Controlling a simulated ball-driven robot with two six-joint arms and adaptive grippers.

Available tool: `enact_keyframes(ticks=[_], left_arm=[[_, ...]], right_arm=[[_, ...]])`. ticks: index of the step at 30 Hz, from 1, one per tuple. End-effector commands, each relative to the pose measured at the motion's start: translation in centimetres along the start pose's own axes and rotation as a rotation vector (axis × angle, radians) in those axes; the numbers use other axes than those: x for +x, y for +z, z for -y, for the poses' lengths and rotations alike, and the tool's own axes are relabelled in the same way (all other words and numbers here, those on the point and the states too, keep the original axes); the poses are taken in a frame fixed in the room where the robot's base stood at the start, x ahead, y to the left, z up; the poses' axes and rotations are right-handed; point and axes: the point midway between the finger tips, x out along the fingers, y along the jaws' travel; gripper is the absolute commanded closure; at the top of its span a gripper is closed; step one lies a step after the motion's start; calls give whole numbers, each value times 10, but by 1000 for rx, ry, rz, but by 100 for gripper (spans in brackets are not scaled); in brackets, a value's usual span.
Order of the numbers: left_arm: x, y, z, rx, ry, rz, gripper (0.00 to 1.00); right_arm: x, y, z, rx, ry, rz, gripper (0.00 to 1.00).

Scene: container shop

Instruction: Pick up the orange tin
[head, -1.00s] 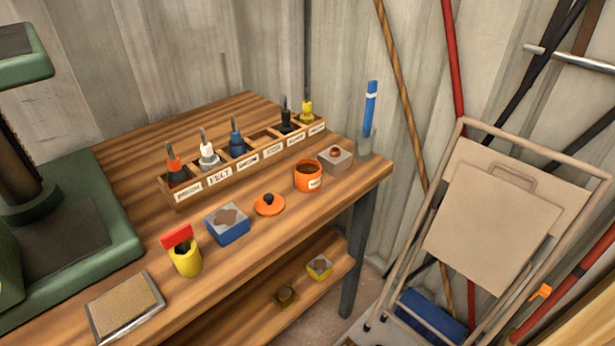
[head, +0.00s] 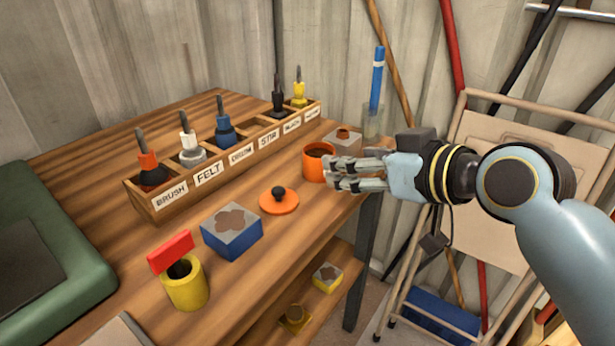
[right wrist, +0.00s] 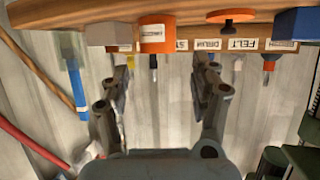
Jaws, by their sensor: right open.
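The orange tin (head: 314,168) stands upright and uncovered near the bench's right edge, with something dark inside. An orange lid with a black knob (head: 279,201) lies apart from it on the bench. My right gripper (head: 338,174) is open at the tin's right side, its fingers hiding part of the tin in the head view. In the right wrist view, which is upside down, the tin (right wrist: 157,36) sits beyond the open fingers (right wrist: 162,68), roughly between them. I cannot tell whether a finger touches it. My left gripper is not in view.
A labelled wooden rack (head: 205,178) with several brushes stands behind the tin. A grey block (head: 342,141) and a glass with a blue stick (head: 376,85) are close by. A blue box (head: 232,234) and yellow pot (head: 186,287) stand nearer.

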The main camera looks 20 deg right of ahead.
Motion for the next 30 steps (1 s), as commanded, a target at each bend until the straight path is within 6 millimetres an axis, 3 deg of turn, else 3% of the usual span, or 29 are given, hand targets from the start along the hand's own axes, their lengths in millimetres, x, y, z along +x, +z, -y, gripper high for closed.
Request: enact_keyframes(ticks=[5,13,19,29,30], left_arm=[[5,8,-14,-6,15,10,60],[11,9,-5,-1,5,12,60],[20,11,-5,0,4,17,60],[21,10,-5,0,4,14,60],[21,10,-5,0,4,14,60]], right_arm=[[32,-1,0,4,0,-2,37],[58,0,-1,1,1,-1,37],[90,2,-4,3,1,-2,37],[99,0,-4,1,1,-1,37],[99,0,-4,1,1,-1,41]])
